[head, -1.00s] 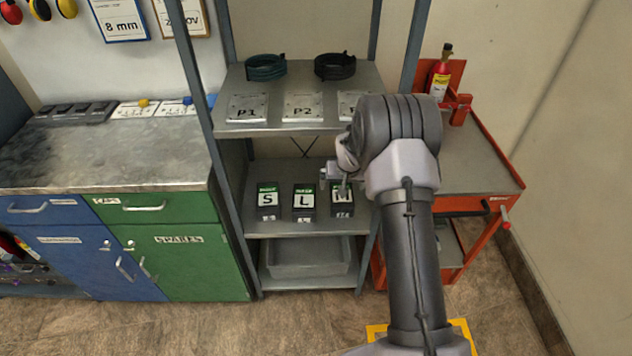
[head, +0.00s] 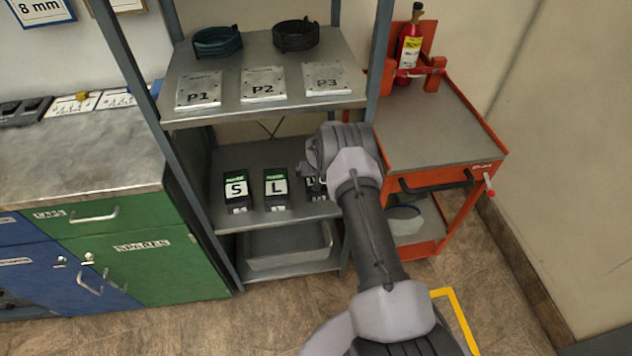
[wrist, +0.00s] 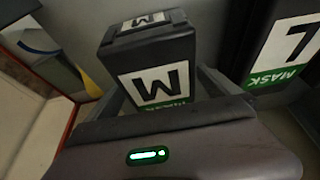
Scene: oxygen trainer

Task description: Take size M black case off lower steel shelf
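The size M black case (head: 315,190) is on the lower steel shelf (head: 262,214), at the right end of a row of three, mostly hidden behind my arm in the head view. In the wrist view, the M case (wrist: 157,55) fills the middle, with its white M label facing my gripper. My gripper (head: 310,172) is at the case, with a finger along either side of it in the wrist view. Whether the fingers press on it or stand slightly apart is not clear. The case seems to be still on the shelf.
The L case (head: 276,189) stands close beside the M case, with the S case (head: 236,192) further left. The upper shelf with plates P1 to P3 (head: 325,79) is above. A grey bin (head: 290,246) sits below. A red cart (head: 440,130) stands at right.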

